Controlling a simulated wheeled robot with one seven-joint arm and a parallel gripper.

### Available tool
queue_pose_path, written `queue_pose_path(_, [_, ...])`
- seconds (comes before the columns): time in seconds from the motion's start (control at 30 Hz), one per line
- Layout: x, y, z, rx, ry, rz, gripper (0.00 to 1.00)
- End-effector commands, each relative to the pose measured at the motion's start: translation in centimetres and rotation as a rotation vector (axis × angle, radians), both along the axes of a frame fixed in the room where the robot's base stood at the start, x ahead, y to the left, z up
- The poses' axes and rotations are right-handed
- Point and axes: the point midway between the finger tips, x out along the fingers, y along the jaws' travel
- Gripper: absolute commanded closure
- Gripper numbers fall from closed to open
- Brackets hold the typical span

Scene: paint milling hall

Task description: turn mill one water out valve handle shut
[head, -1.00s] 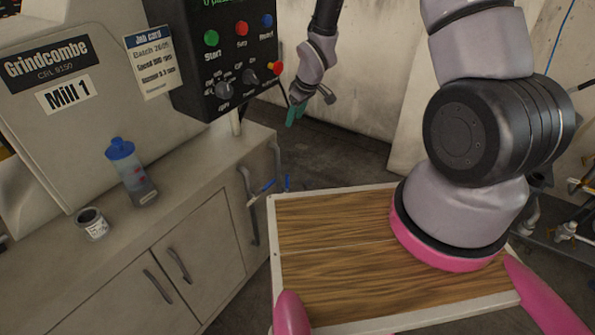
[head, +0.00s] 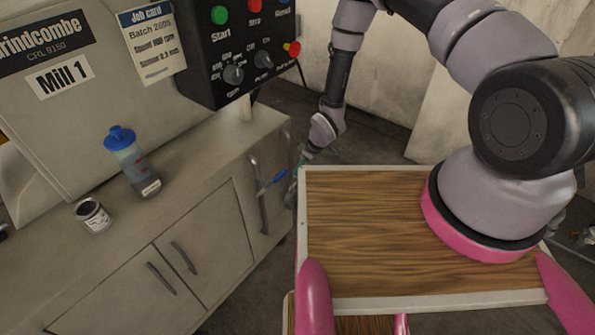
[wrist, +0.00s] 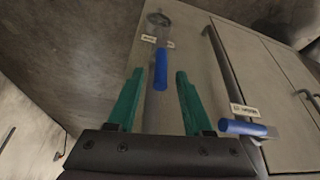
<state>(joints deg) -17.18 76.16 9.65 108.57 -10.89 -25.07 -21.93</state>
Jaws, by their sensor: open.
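In the wrist view my gripper (wrist: 160,74) has two green fingers spread apart, with nothing clamped between them. A blue valve handle (wrist: 160,68) lies in the gap at the fingertips, in line with its grey pipe. A second blue valve handle (wrist: 243,128) sits to the right, across its own pipe. Each has a small white label, too blurred to tell which is the water out valve. In the head view my gripper (head: 301,168) is at the cabinet's right end, mostly hidden behind the wooden tray. One blue handle (head: 279,177) shows left of it; the other is hidden.
The Mill 1 cabinet (head: 215,205) has doors with dark handles. A blue-capped bottle (head: 133,165) and a small open tin (head: 93,215) stand on its ledge. The control box (head: 235,60) overhangs above the pipes. The wooden-topped tray (head: 365,230) is close in front.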

Motion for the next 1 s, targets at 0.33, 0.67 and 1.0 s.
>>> queue_pose_path(0.33, [0.7, 1.3, -3.6, 0.0, 0.0, -0.001, 0.49])
queue_pose_path(0.67, [0.7, 1.4, -3.7, 0.0, 0.0, -0.001, 0.64])
queue_pose_path(1.0, [0.7, 1.3, -3.7, 0.0, 0.0, -0.002, 1.0])
